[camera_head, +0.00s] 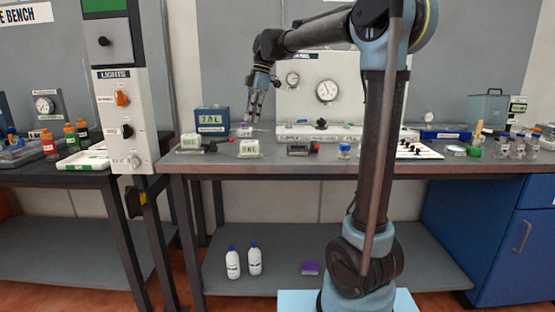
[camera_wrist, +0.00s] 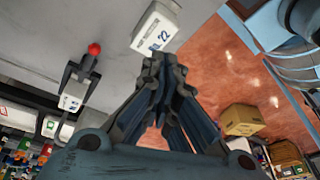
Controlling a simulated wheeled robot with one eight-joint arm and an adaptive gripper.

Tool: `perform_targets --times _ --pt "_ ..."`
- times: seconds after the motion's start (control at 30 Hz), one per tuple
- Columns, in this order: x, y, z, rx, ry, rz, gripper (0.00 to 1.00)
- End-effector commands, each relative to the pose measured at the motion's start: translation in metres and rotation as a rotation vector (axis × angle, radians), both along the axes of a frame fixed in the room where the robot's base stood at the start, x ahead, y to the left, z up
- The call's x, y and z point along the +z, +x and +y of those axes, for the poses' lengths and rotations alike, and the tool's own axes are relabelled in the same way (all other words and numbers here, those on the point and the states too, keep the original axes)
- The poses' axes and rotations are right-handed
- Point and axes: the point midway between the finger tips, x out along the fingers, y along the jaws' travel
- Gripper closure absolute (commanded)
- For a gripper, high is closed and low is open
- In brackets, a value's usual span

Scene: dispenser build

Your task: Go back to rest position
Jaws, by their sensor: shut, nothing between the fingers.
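My gripper (camera_head: 254,114) hangs at the end of my raised arm, over the left part of the middle workbench (camera_head: 420,170), fingers pointing down. In the wrist view, my gripper (camera_wrist: 160,62) has its dark fingers drawn together at the tips, with nothing between them. A white labelled block (camera_wrist: 156,28) lies just beyond the fingertips in that view; the frames do not show contact. A dark device with a red knob and white label (camera_wrist: 78,80) is to its left.
Several small items cover the bench's right side. White bottles (camera_head: 233,263) stand on the lower shelf. A cardboard box (camera_wrist: 242,120) is on the floor.

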Motion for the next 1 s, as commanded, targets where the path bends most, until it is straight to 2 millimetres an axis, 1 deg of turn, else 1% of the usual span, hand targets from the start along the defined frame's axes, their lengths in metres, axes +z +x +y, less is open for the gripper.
perform_targets --times 0.03,0.1,0.27,0.4,0.6,0.67,0.8,0.87,1.0 --pt "-0.004 -0.009 -0.017 -0.064 -0.013 -0.001 1.00" --pt "-0.011 -0.019 -0.037 -0.161 -0.029 -0.003 1.00" --pt "-0.030 -0.046 -0.082 -0.378 -0.066 -0.006 1.00" --pt "-0.051 -0.072 -0.118 -0.569 -0.092 -0.007 1.00" --pt "-0.086 -0.111 -0.165 -0.843 -0.120 -0.011 1.00" --pt "-0.097 -0.124 -0.177 -0.924 -0.126 -0.012 1.00" --pt "-0.127 -0.153 -0.205 -1.115 -0.137 -0.015 1.00" --pt "-0.141 -0.165 -0.216 -1.197 -0.140 -0.017 1.00" --pt "-0.175 -0.195 -0.240 -1.389 -0.145 -0.020 1.00"
